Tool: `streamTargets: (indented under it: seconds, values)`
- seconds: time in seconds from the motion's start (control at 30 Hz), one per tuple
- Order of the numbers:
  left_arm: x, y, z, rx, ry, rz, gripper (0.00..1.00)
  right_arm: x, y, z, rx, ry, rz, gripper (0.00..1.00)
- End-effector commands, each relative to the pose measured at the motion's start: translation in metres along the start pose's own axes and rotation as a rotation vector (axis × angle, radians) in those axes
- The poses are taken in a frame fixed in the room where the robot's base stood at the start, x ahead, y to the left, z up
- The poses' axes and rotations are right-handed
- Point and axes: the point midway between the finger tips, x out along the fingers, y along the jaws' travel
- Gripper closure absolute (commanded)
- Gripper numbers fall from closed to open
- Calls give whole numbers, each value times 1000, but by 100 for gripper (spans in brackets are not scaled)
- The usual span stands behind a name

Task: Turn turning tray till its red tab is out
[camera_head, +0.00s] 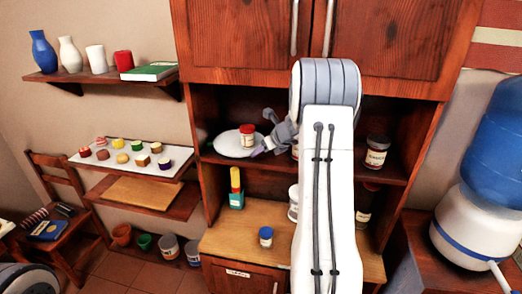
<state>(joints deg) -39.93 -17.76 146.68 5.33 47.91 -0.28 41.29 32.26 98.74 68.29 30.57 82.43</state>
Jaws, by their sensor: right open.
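The turning tray (228,146) is a pale round disc on the upper shelf of the open cabinet. A jar with a red lid and label (247,136) stands at its right side. I cannot make out a red tab on the visible part of the rim; the tray's right side is partly hidden by my gripper and arm. My right gripper (263,143) is open at the tray's right edge, close to the jar. I cannot tell whether it touches the tray. My left gripper is not in view.
A labelled jar (376,151) stands on the shelf right of my arm. Below are a green-and-yellow item (236,190) and a small blue-lidded jar (266,237) on the counter. Cabinet doors (238,42) hang above the shelf. My right arm hides the cabinet's middle.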

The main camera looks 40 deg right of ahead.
Motion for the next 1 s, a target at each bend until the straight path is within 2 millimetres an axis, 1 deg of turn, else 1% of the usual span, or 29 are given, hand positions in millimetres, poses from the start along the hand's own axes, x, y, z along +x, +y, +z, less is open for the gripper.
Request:
streamTargets:
  seconds: [0.1,0.37,0.4,0.47,0.5,0.53,1.0]
  values:
    - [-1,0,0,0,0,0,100,6,0,0,0,0,0,43]
    - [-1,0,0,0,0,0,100,7,0,0,0,0,0,43]
    - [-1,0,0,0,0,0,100,7,0,0,0,0,0,58]
    - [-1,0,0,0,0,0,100,7,0,0,0,0,0,81]
    - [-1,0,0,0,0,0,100,7,0,0,0,0,0,96]
    - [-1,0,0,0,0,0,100,7,0,0,0,0,0,100]
    - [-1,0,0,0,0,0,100,6,0,0,0,0,0,100]
